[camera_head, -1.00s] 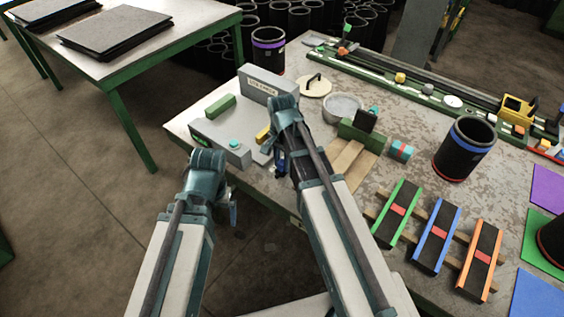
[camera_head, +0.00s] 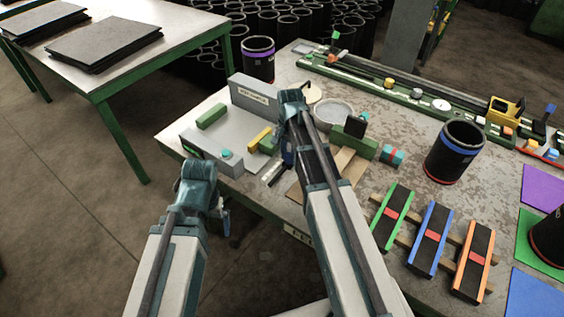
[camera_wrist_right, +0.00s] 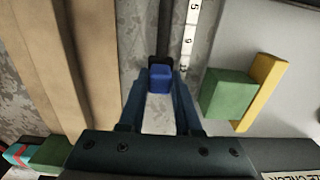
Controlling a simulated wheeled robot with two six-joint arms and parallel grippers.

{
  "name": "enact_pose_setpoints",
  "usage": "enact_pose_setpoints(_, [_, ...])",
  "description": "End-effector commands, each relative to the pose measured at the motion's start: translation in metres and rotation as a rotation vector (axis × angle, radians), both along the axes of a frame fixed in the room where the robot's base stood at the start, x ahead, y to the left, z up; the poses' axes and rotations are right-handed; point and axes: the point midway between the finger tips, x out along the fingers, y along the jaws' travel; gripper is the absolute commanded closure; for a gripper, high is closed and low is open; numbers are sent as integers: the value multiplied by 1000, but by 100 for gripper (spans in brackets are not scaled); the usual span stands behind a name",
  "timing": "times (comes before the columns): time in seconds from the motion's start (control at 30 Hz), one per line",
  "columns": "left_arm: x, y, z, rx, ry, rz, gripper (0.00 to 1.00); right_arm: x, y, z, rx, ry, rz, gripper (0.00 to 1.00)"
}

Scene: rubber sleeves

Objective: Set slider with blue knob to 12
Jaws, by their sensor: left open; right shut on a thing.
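In the right wrist view my right gripper (camera_wrist_right: 160,84) is shut on the blue knob (camera_wrist_right: 160,76), with one finger on each side. The knob sits on a dark slider track (camera_wrist_right: 172,30). A white scale strip (camera_wrist_right: 191,38) beside the track shows a 5 and a 9; the lower mark near the knob is too small to read surely. In the head view my right gripper (camera_head: 287,158) is mostly hidden behind its wrist, and the scale strip (camera_head: 273,173) shows at its left. My left gripper (camera_head: 222,212) is open and empty, off the table's front edge.
A grey device with a green block (camera_head: 211,116) and a yellow bar (camera_head: 260,138) stands left of the slider. A green block (camera_head: 354,144) and a round dish (camera_head: 333,111) are close on the right. Striped ramps (camera_head: 430,236) lie further right.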

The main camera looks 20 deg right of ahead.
Motion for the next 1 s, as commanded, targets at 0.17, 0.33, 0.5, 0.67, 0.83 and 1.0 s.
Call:
enact_pose_setpoints(0.17, [0,0,0,0,0,0,0,4,-4,0,-7,-8,-1,100])
enact_pose_setpoints(0.33, [0,0,0,0,0,0,0,5,-5,0,-9,-10,-2,57])
enact_pose_setpoints(0.5, [0,0,0,0,0,0,0,3,-4,0,-7,-7,-1,38])
enact_pose_setpoints(0.67, [0,0,0,0,0,0,0,3,-3,0,-6,-6,-1,38])
enact_pose_setpoints(0.83, [0,0,2,0,0,0,0,2,-3,2,-5,-5,-1,38])
enact_pose_setpoints(1.0, [0,0,12,0,0,0,0,2,-3,12,-5,-5,-1,38])
